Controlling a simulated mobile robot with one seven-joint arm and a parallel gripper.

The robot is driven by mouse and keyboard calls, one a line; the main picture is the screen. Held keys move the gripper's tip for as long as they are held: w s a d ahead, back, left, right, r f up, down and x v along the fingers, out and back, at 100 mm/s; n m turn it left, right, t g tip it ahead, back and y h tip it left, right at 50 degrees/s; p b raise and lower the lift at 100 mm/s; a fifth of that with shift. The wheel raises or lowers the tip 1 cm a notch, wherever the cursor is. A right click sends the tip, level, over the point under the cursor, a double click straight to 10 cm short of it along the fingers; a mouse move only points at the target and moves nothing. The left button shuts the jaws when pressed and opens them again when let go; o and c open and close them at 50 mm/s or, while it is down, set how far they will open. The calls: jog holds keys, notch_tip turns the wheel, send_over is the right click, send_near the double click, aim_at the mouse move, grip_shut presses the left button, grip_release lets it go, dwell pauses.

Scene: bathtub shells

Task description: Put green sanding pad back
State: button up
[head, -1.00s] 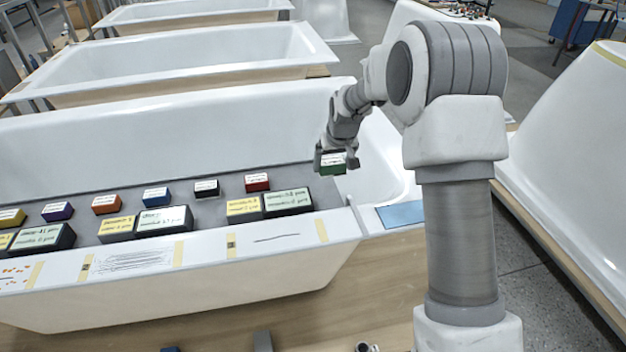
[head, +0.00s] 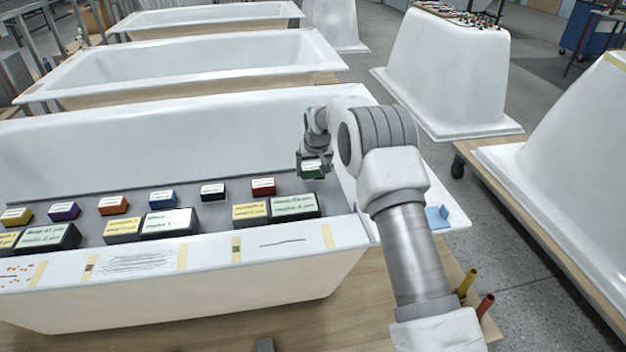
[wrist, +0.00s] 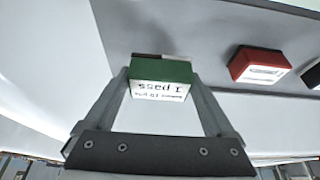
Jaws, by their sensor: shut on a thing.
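The green sanding pad (wrist: 165,73), a small block with a white label, is between the two fingers of my gripper (wrist: 168,85) in the wrist view. My gripper is shut on it. In the head view the green pad (head: 312,172) shows below my gripper (head: 313,166), near the right end of the grey board in the tub. The board (head: 345,205) lies under and beside the pad. I cannot tell whether the pad touches it. The red block (head: 263,186) sits on the board, left of the pad; it also shows in the wrist view (wrist: 257,65).
Black (head: 212,191), blue (head: 161,200), orange (head: 113,205), purple (head: 64,211) and yellow (head: 16,217) blocks continue the row. Larger labelled boxes (head: 293,205) stand in front. The white tub rim (head: 280,243) runs along the front, and the tub's end wall is at right.

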aim_at(313, 178)
jog(key=shift+f+b, duration=0.35)
jog(key=shift+f, duration=1.6)
jog(key=shift+f, duration=0.1)
jog(key=shift+f, duration=0.15)
jog(key=o, duration=1)
jog(key=shift+r, duration=0.2)
jog(key=shift+r, duration=0.25)
jog(key=p+v, duration=0.1)
jog(key=v, duration=1.1)
jog(key=shift+p, duration=0.35)
